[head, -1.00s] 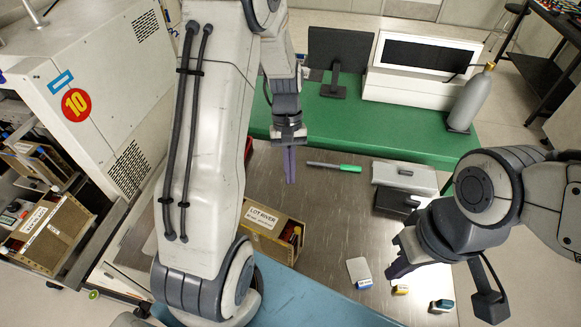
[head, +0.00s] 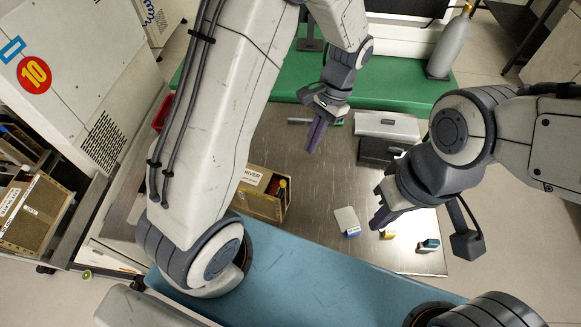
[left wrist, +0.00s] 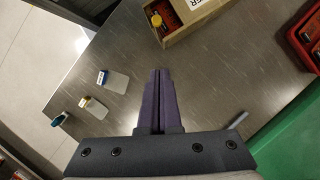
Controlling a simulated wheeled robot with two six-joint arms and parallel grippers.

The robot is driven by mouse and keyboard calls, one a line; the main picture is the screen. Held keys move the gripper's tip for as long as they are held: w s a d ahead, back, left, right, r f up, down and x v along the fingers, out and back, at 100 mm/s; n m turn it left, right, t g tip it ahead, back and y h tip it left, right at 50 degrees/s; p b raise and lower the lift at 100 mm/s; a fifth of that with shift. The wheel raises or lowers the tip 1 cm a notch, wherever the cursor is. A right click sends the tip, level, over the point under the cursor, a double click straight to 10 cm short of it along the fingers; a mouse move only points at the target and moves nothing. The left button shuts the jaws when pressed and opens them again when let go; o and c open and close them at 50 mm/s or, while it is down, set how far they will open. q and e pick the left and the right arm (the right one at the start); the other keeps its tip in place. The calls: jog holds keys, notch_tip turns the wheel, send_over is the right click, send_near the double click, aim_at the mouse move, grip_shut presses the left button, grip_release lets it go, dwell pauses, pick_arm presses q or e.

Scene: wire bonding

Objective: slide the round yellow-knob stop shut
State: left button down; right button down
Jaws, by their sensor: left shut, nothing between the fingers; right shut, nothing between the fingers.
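I cannot clearly make out the round yellow-knob stop in either view. A small round yellow-green piece (head: 86,274) shows low on the machine's ledge at left; I cannot tell whether it is the stop. My left gripper (head: 316,136) is shut and empty above the metal table, in front of the pen. Its closed purple fingers also show in the left wrist view (left wrist: 160,92). My right gripper (head: 377,206) is shut and empty above the table's right part, close to the small blocks.
A labelled brown box (head: 258,203) stands on the metal table (head: 310,190). Grey cases (head: 388,127) stand behind. A red bin (left wrist: 306,38) shows in the wrist view.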

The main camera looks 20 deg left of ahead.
pick_arm(q)
jog(key=s+a+f+p, duration=0.2)
jog(key=s+f, duration=0.3)
jog(key=f, duration=0.1)
jog(key=shift+s+a+p, duration=0.35)
jog(key=shift+s+p, duration=0.05)
